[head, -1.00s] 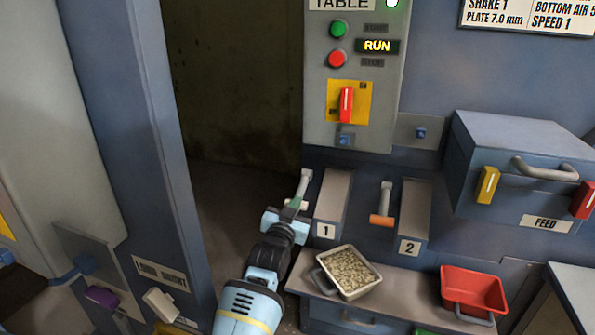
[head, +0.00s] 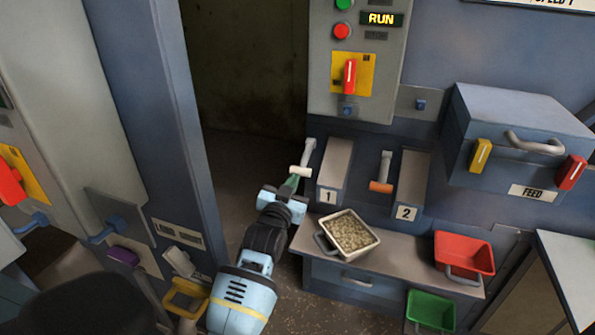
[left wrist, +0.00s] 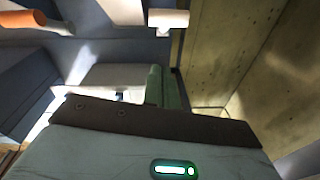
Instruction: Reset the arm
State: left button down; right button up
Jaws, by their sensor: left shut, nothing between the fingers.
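My left gripper (head: 291,183) is shut and empty, with its green fingertips just below the pale end of lever 1 (head: 301,171) in the head view. In the left wrist view, the shut green fingers (left wrist: 165,87) show at the middle, and the lever's pale round handle (left wrist: 168,20) is above them, with a visible gap. The left arm reaches up from the bottom of the head view. My right gripper is not in view.
A tray of grain (head: 350,236) stands on the ledge, right of my left forearm. A red bin (head: 465,252) and green bin (head: 430,310) are further right. An orange-ended lever (head: 382,186) is by chute 2. A blue column (head: 160,130) stands left.

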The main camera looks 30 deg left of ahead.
pick_arm(q)
jog(key=shift+v, duration=1.8)
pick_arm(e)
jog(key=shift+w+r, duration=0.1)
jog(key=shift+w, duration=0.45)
pick_arm(q)
jog(key=shift+d+f, duration=0.1)
